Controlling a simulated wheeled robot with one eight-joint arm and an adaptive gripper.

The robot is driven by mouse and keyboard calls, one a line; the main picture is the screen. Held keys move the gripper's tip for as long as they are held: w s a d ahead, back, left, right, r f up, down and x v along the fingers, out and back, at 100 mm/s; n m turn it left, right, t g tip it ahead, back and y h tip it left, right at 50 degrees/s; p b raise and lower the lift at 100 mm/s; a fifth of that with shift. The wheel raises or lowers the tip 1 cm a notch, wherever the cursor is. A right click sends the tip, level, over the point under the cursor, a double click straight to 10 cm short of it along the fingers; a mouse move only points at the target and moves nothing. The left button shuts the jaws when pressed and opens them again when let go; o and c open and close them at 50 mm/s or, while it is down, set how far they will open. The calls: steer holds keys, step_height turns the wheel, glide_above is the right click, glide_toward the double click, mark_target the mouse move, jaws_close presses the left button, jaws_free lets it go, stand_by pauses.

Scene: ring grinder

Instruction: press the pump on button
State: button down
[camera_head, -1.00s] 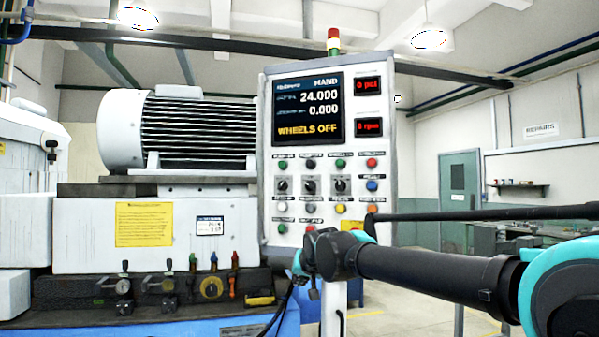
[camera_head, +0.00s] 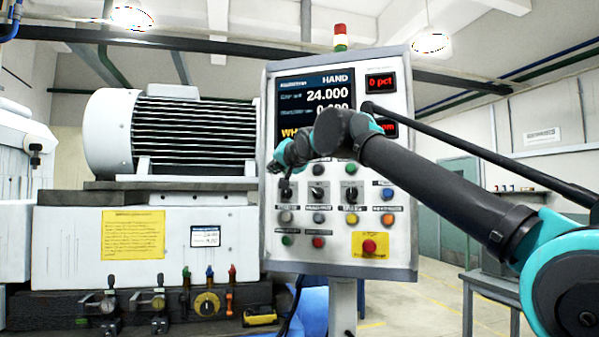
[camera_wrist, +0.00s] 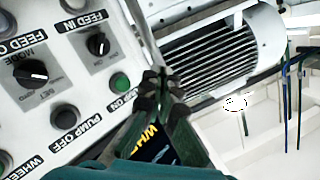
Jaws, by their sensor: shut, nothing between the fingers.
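The green pump on button (camera_wrist: 120,82) shows in the wrist view on the white control panel (camera_wrist: 30,100), its label partly covered by my gripper (camera_wrist: 160,76). My gripper is shut and empty. Its fingertips appear just right of the button in that view; I cannot tell whether they touch the panel. In the head view my gripper (camera_head: 272,167) is at the panel's left edge, at the top button row, and my arm hides the pump on button. The dark pump off button (camera_wrist: 64,117) is beside the pump on button in the wrist view.
Selector knobs (camera_wrist: 98,44) and other buttons crowd the panel. A red stop button (camera_head: 369,247) on a yellow plate is at lower right. My arm covers part of the screen (camera_head: 300,95). A large finned motor (camera_head: 190,130) stands left of the panel.

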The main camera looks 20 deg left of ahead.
steer(key=shift+r, duration=0.4)
steer(key=w, duration=0.8)
steer(key=shift+w, duration=0.35)
steer(key=shift+w+d, duration=0.1)
stand_by(1.4)
steer(key=shift+w, duration=0.3)
steer(key=shift+w, duration=0.55)
stand_by(0.8)
steer(key=shift+s, duration=0.95)
